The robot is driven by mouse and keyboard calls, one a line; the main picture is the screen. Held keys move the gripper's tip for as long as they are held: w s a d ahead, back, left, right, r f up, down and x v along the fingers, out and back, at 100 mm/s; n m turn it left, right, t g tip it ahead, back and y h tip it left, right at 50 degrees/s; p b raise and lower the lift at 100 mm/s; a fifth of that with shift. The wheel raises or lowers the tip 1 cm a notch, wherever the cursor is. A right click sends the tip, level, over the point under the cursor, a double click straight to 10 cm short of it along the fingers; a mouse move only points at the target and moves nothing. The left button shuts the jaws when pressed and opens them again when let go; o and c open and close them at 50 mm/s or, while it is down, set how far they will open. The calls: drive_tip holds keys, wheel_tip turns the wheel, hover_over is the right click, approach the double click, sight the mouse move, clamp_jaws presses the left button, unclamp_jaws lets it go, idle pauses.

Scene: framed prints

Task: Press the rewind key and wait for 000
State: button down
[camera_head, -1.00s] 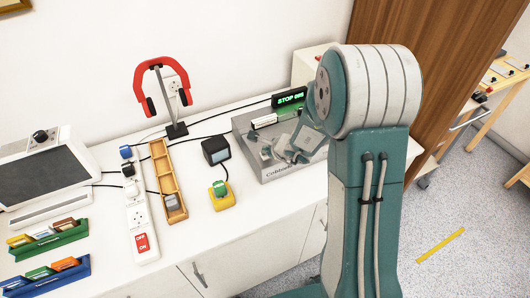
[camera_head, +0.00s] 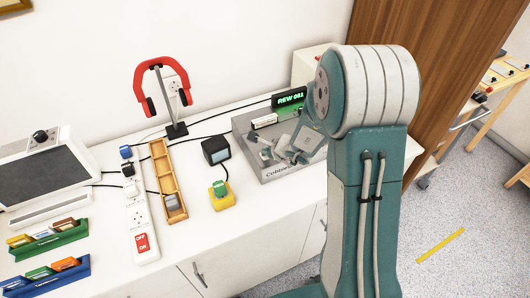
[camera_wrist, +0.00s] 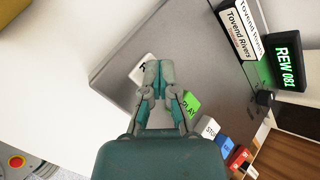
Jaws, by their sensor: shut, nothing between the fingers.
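The grey deck (camera_head: 243,130) stands on the white counter, partly hidden behind my arm. Its green-lit display (camera_head: 289,97) reads REW 081; the display also shows in the wrist view (camera_wrist: 288,68). My gripper (camera_wrist: 158,66) is shut and empty, its tips at a white key (camera_wrist: 141,70) that they partly cover. The key's marking is mostly hidden, and I cannot see how far down it is. A green PLAY key (camera_wrist: 190,103), a white STOP key (camera_wrist: 209,128), a blue key (camera_wrist: 226,145) and a red key (camera_wrist: 239,157) follow in a row.
A cassette labelled Tovend Rivers (camera_wrist: 236,38) lies by the display.

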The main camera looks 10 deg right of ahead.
drive_tip(key=shift+r, duration=1.15)
drive_tip(key=shift+r, duration=2.5)
drive_tip(key=s+a+r+n+g+y, duration=0.1)
drive_tip(key=s+a+r+n, duration=0.2)
drive_tip(key=s+r+n, duration=0.3)
drive_tip(key=s+a+r+n+g+y, duration=0.1)
drive_tip(key=s+a+r+n, duration=0.3)
drive_tip(key=s+r+n, duration=0.2)
drive_tip(key=s+d+r+n+h, duration=0.2)
drive_tip(key=s+n, duration=0.3)
drive_tip(key=s, duration=0.3)
drive_tip(key=s+d+r+n+h, duration=0.1)
drive_tip(key=s+d+n+h, duration=0.2)
drive_tip(key=s, duration=0.5)
drive_tip(key=shift+s+d+r+n+g+h, duration=0.35)
drive_tip(key=shift+d+n, duration=0.45)
drive_tip(key=shift+n, duration=0.4)
